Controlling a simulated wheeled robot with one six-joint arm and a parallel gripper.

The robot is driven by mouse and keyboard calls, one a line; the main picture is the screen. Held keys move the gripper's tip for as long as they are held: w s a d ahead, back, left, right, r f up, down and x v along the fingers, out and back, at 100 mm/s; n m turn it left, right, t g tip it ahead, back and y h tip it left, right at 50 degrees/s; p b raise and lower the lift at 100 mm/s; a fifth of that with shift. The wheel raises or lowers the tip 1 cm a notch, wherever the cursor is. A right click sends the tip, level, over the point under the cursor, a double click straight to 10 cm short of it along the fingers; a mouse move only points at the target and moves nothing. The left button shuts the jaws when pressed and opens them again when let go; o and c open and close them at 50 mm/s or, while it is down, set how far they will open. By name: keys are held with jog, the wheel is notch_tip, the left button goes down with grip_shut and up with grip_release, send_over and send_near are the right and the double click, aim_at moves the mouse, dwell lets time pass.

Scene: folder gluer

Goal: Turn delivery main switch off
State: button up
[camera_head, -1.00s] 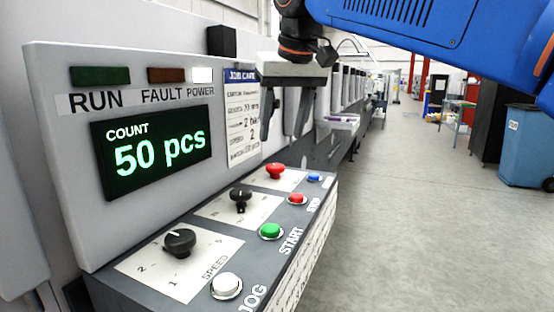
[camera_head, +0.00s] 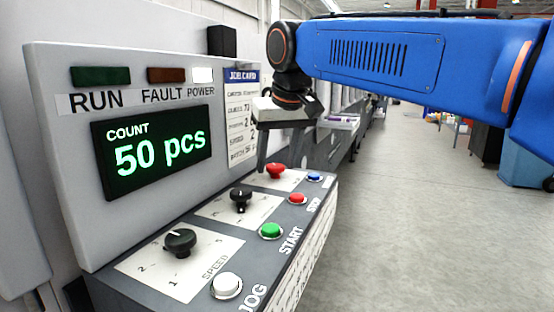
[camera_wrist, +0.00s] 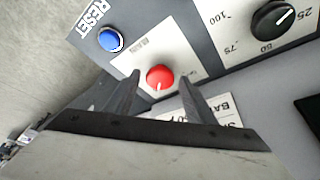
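The red rotary knob (camera_head: 275,171), likely the main switch, sits on a white plate at the far end of the sloped control panel (camera_head: 215,240). My gripper (camera_head: 279,165) is above and around the knob's far end of the panel. In the wrist view my gripper (camera_wrist: 160,82) is open, with one finger on each side of the knob and visible gaps to both. Contact is not visible.
The blue RESET button (camera_wrist: 110,39) is close beside the knob. Red STOP (camera_head: 297,198), green START (camera_head: 270,231) and white JOG (camera_head: 227,285) buttons line the panel edge. Black dials (camera_head: 240,198) and (camera_head: 180,242) sit nearer. The job card (camera_head: 242,115) hangs behind. Floor at right is clear.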

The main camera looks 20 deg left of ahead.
jog(key=c, duration=0.8)
jog(key=shift+o, duration=0.2)
jog(key=n, duration=0.2)
jog(key=n+g+y, duration=0.1)
jog(key=shift+w+d+n, duration=0.15)
jog(key=shift+w+n, duration=0.05)
jog(key=shift+n, duration=0.2)
jog(key=n, duration=0.2)
jog(key=n+g, duration=0.1)
jog(key=shift+w+n+g, duration=0.2)
jog(key=shift+n+g, duration=0.1)
jog(key=shift+n, duration=0.1)
jog(key=n+g, duration=0.1)
jog(key=n, duration=0.1)
jog(key=n+g, duration=0.1)
jog(key=n, duration=0.2)
jog(key=shift+w, duration=0.2)
jog(key=n, duration=0.2)
jog(key=n+g, duration=0.1)
jog(key=n, duration=0.2)
jog(key=shift+w+g, duration=0.15)
jog(key=shift+g, duration=0.15)
jog(key=shift+h, duration=0.3)
